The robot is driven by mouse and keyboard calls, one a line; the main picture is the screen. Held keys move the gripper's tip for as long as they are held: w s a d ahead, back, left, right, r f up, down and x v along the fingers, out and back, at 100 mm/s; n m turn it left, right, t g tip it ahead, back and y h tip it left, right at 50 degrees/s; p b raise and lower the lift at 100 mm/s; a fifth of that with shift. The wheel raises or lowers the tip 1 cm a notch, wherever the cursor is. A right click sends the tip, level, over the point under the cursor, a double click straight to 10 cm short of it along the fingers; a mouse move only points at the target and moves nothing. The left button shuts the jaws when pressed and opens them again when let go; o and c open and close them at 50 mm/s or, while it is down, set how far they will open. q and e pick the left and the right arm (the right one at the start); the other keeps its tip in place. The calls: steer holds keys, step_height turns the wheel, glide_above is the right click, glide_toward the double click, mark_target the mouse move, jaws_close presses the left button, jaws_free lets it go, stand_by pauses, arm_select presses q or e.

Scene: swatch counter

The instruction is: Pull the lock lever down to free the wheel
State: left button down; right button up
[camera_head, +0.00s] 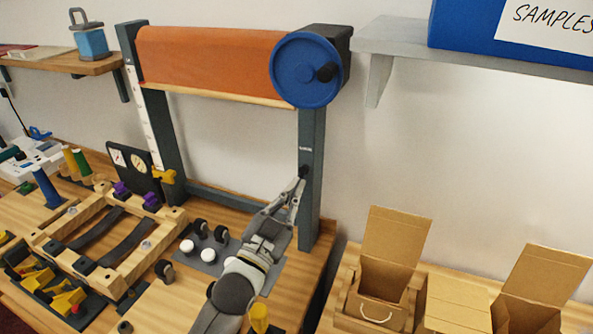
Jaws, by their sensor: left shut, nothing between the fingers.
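The blue wheel (297,83), with a black knob, is at the upper right end of a dark grey frame (311,210) holding an orange cloth (205,55). My left gripper (301,174) is shut and empty, its fingertips at the frame's right post, below a small pale label (305,149). A small dark piece at the fingertips may be the lock lever; the gripper largely hides it, and I cannot tell its position or whether they touch. My right gripper is not in view.
A grey shelf (405,43) with a blue samples box (465,30) juts out at the upper right. Open cardboard boxes (385,275) stand at the lower right. A wooden tray frame (85,262), white balls and small black wheels lie left of my arm.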

arm_select(q)
steer(key=v, duration=1.2)
stand_by(0.4)
